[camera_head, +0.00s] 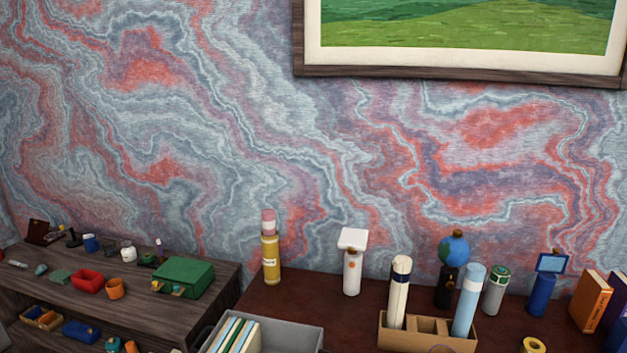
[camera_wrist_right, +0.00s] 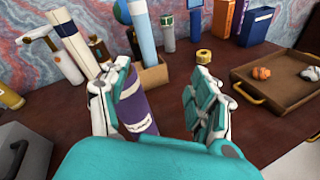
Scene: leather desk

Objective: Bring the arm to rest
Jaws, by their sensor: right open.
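My right gripper (camera_wrist_right: 163,78) shows in the right wrist view with its two teal-padded fingers spread apart. A purple cylinder with a pale label (camera_wrist_right: 138,108) stands on the dark red desk (camera_wrist_right: 262,140), just beyond and beside the left finger, which partly hides it. I cannot tell whether they touch. Nothing is visibly held between the fingers. Neither arm shows clearly in the head view, and my left gripper is out of both views.
A wooden holder (camera_head: 462,346) with tall cylinders stands near the desk's back. A wooden tray (camera_wrist_right: 245,73) lies at right in the wrist view. A grey bin (camera_head: 285,334) with books and a cluttered dark shelf (camera_head: 225,285) are at left. Bare desk lies before the tray.

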